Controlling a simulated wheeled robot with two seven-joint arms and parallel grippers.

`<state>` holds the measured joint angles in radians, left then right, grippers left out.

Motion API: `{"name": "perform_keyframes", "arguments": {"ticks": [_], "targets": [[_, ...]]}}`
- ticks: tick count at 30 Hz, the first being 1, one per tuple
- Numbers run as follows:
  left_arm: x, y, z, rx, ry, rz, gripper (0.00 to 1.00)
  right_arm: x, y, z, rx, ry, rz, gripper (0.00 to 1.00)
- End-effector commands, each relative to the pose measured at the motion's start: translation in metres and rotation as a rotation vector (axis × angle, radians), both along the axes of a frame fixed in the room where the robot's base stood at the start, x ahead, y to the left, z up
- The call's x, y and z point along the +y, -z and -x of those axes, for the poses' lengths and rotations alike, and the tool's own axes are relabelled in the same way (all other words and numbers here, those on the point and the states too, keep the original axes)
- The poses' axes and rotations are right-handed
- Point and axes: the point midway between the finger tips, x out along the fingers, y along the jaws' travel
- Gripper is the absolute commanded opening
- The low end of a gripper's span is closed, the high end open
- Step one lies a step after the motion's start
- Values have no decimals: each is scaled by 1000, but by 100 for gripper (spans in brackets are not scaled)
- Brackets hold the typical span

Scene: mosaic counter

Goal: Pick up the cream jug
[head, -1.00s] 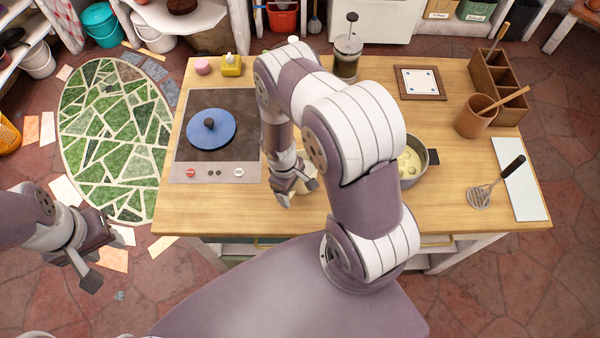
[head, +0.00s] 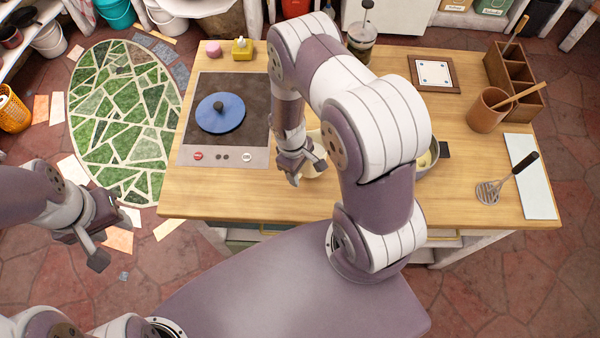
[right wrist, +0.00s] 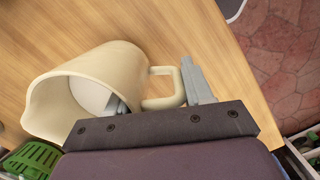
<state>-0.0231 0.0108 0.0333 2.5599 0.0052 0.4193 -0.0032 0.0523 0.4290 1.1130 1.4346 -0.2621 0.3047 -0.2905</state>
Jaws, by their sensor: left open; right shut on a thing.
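The cream jug (head: 316,160) is at the front of the counter in the head view, partly hidden behind my right gripper (head: 297,172). In the right wrist view the cream jug (right wrist: 100,62) shows its open mouth to the left and its handle to the right. My right gripper (right wrist: 160,95) is shut on it, with one finger at the mouth side and the other just outside the handle. I cannot tell whether the jug's base touches the counter. My left gripper (head: 110,240) is open and empty, over the floor left of the counter.
A blue-lidded pan (head: 220,113) sits on the hob (head: 200,152). A pot (head: 427,160) is partly hidden behind my right arm. The front-left counter is clear.

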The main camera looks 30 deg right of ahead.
Motion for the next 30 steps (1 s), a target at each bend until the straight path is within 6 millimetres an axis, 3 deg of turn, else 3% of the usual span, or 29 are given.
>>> {"name": "perform_keyframes", "arguments": {"ticks": [2,16,29,30], "targets": [[0,9,0,0,0,0,43,4,-12,1,-5,-2,0,0],[0,32,0,0,0,0,43,81,-71,63,-6,-5,-2,0],[0,34,0,0,0,0,43,91,-81,73,-2,0,0,0],[0,33,0,0,0,0,43,91,-81,73,-2,0,0,38]]}}
